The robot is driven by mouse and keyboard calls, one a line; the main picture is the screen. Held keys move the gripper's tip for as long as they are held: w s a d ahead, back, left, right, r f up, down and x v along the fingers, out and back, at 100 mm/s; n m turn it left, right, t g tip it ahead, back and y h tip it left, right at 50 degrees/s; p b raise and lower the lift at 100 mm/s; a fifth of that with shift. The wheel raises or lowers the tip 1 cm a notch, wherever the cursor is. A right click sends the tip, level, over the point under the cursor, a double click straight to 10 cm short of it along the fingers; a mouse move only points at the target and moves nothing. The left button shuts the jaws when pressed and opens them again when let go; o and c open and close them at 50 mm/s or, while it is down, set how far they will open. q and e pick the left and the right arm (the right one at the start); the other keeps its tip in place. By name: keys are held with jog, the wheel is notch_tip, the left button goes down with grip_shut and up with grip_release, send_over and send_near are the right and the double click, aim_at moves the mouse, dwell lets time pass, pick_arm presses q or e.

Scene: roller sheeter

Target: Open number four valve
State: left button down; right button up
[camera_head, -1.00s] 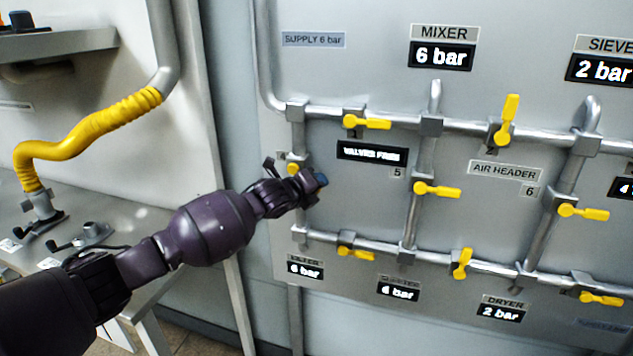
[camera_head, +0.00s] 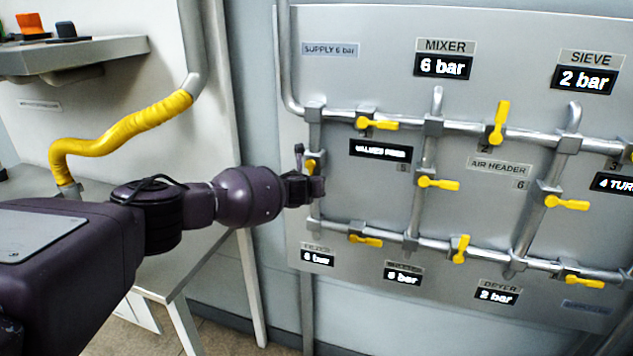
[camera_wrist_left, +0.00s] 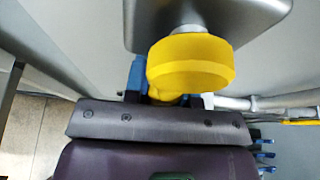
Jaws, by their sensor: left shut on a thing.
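A yellow valve handle (camera_head: 310,167) sits on the leftmost vertical pipe of the panel, mostly hidden behind my left gripper (camera_head: 314,188). In the left wrist view the round end of the yellow handle (camera_wrist_left: 190,65) is close in front of a grey valve body (camera_wrist_left: 200,14), between the blue-edged fingers of my left gripper (camera_wrist_left: 168,88). The gripper is shut on this handle. No number for this valve is readable; the arm and gripper cover part of the area. My right gripper is not in view.
The panel carries other yellow handles: top left (camera_head: 378,125), upright top middle (camera_head: 500,122), centre (camera_head: 438,183), right (camera_head: 566,202), and several along the lower pipe (camera_head: 400,237). A yellow hose (camera_head: 130,130) and a bench (camera_head: 190,240) stand left of the panel.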

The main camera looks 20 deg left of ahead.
pick_arm(q)
jog(key=shift+a+f+m+y+p, duration=0.1)
jog(key=shift+a+m+y+p, duration=0.2)
jog(key=shift+a+m, duration=0.1)
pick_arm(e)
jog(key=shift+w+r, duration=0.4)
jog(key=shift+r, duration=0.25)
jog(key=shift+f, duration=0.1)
pick_arm(q)
jog(key=c, duration=0.9)
grip_release()
jog(key=shift+c, duration=0.2)
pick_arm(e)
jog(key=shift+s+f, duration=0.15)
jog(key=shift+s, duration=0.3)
pick_arm(q)
jog(key=shift+d, duration=0.1)
jog(key=shift+s, duration=0.15)
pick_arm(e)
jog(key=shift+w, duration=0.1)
pick_arm(q)
jog(key=shift+s+r+p, duration=0.3)
jog(key=shift+s+r, duration=0.05)
jog(key=shift+s, duration=0.2)
jog(key=v, duration=0.9)
jog(key=shift+p, duration=0.45)
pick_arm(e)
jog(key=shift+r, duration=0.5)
